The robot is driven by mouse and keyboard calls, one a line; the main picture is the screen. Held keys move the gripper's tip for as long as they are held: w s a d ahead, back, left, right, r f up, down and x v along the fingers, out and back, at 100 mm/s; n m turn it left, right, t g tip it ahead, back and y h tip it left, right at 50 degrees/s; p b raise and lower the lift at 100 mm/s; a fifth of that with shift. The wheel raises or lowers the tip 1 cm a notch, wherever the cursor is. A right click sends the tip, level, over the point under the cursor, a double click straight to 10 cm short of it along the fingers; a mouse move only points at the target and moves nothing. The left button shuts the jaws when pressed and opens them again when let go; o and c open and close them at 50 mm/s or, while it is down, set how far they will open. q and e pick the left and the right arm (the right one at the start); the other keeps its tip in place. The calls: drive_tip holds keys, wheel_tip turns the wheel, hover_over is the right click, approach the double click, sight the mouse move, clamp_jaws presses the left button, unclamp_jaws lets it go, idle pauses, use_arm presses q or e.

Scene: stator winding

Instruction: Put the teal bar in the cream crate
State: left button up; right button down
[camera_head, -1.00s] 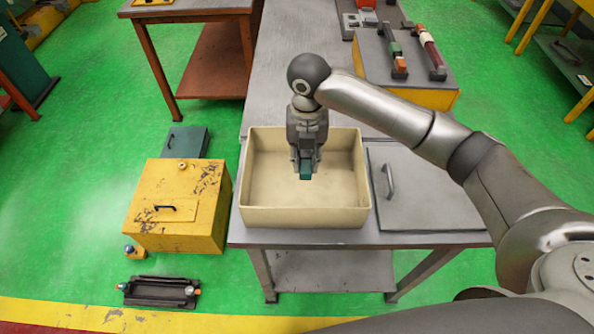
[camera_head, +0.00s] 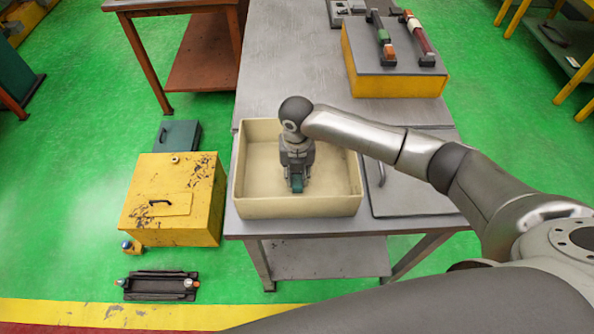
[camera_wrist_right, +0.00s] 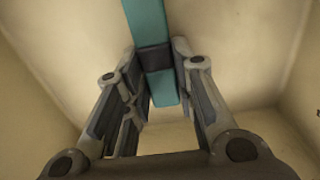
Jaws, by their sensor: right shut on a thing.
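The cream crate (camera_head: 300,208) stands open on the grey table's near end. My right gripper (camera_head: 297,186) points down inside the crate's walls and is shut on the teal bar (camera_head: 297,184). In the right wrist view the teal bar (camera_wrist_right: 150,30) has a dark band and lies between the two fingers of the right gripper (camera_wrist_right: 158,75). The crate's cream walls (camera_wrist_right: 50,60) surround it there. I cannot tell whether the bar touches the crate floor. My left gripper is not in view.
A grey panel with a handle (camera_head: 415,195) lies right of the crate, under my right arm. A yellow box (camera_head: 395,85) with handled tools on top stands farther back. A yellow cabinet (camera_head: 175,200) stands on the floor at left.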

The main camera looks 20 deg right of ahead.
sight(297, 176)
drive_tip(key=shift+f, duration=0.15)
drive_tip(key=c, duration=1.2)
unclamp_jaws()
use_arm(q)
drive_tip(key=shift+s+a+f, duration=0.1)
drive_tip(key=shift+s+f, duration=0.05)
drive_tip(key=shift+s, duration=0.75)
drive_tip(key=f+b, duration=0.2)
drive_tip(key=b, duration=0.1)
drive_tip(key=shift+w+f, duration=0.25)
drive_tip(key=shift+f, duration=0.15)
use_arm(e)
wheel_tip(297, 176, up, 12)
drive_tip(key=shift+r, duration=0.2)
